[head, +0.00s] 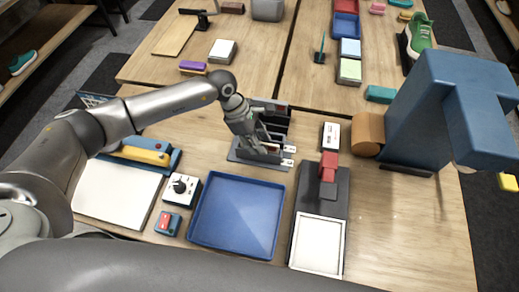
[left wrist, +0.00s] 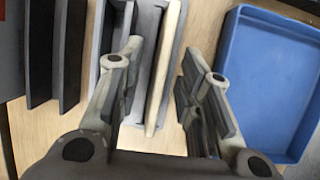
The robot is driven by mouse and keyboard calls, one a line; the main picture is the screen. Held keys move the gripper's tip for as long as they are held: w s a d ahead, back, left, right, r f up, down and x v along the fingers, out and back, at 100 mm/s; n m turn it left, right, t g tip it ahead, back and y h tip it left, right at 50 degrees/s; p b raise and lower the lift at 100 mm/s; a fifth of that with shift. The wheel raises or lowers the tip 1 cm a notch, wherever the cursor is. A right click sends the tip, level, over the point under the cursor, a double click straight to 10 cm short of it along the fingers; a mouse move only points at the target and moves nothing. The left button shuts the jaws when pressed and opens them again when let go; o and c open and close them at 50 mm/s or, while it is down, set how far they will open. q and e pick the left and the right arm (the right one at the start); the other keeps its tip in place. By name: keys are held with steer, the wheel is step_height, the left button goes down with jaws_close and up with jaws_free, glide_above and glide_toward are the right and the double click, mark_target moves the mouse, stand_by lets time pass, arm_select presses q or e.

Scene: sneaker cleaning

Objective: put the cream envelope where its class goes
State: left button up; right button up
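The cream envelope (left wrist: 165,65) shows in the left wrist view as a thin upright cream panel, seen nearly edge-on, in a slot of a grey rack. My left gripper (left wrist: 162,50) is open, with one finger on each side of the envelope and a visible gap to it. In the head view my left gripper (head: 286,155) is low at the grey slotted rack (head: 240,157), and it hides much of the rack and the envelope. Dark upright panels (left wrist: 70,50) stand left of the fingers in the wrist view. My right gripper is not in view.
A blue tray (head: 237,215) lies in front of the rack, and also shows in the wrist view (left wrist: 262,70). A dark stand with a white pad (head: 318,243) is right of it. A dial box (head: 181,189) and white board (head: 115,195) are left. A large blue structure (head: 430,110) stands right.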

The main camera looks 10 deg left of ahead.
arm_select(q)
jaws_close()
stand_by(0.5)
